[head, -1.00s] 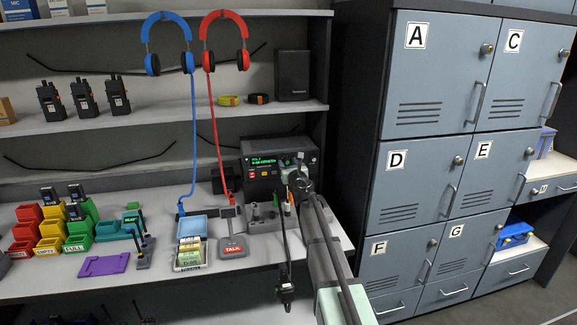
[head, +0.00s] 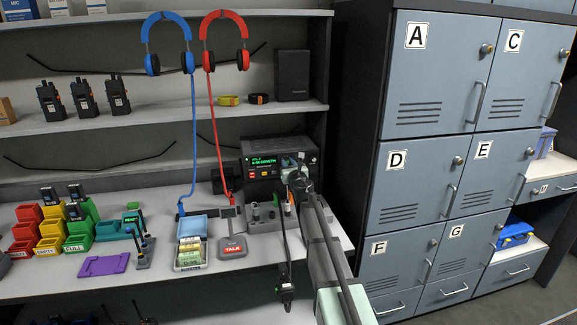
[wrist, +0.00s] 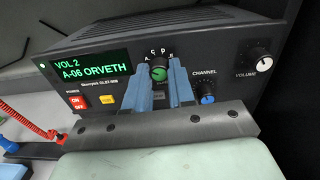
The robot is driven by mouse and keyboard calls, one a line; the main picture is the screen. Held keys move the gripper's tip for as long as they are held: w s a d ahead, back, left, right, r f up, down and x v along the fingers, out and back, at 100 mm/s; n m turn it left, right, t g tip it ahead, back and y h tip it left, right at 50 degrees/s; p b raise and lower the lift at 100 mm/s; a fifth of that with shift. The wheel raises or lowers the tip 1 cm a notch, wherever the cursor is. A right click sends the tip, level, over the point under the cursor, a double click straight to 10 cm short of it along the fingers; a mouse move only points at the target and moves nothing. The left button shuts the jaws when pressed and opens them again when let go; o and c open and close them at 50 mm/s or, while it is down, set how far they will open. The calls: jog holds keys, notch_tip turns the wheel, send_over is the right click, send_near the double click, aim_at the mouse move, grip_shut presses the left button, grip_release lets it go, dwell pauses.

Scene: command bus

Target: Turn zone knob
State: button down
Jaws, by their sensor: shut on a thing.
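The radio base unit (head: 262,177) is a black box on the bench in the head view. In the wrist view its front panel (wrist: 110,92) fills the middle, with a green display (wrist: 82,65) reading "VOL 2" and "A-06 ORVETH". The zone knob (wrist: 158,74) is a small round knob with a green face, with letters above it, partly hidden by my fingers. My gripper (wrist: 159,79) has its two blue fingers on either side of this knob, shut on it. In the head view my gripper (head: 293,168) covers the unit's right front.
A blue channel knob (wrist: 207,98) lies just right of my fingers, and a white volume knob (wrist: 260,61) farther right. Red and yellow buttons (wrist: 107,101) sit left. A red TALK stand (head: 232,247) and trays are on the bench; lockers (head: 410,190) stand to the right.

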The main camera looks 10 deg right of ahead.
jog(key=m+h, duration=0.1)
jog(key=m, duration=2.3)
jog(key=shift+a, duration=0.1)
dwell(0.4)
jog(key=c, duration=1)
grip_release()
jog(key=shift+o, duration=0.2)
jog(key=shift+s, duration=0.15)
